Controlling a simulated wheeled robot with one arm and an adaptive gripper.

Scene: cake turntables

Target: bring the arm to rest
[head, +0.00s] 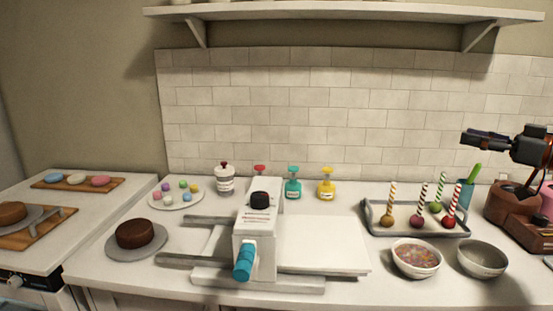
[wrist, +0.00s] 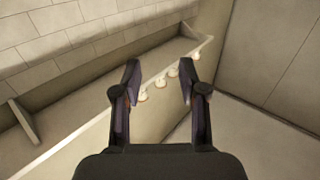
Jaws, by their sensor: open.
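My gripper (head: 468,138) is at the right of the head view, raised above the counter and pointing left, with the backsplash tiles behind it. In the wrist view my gripper (wrist: 158,82) has its two dark fingers spread apart with nothing between them. Beyond the fingertips the wrist view shows a shelf (wrist: 100,125) at a tilt, with several small pale round things (wrist: 160,82) on it.
Below my gripper are a grey tray (head: 376,228) of striped sticks with coloured balls, two bowls (head: 416,271) (head: 482,272) and a brown appliance (head: 515,208). A white machine (head: 268,248) stands mid-counter. A chocolate cake (head: 135,233) sits left. A wall shelf (head: 340,16) runs above.

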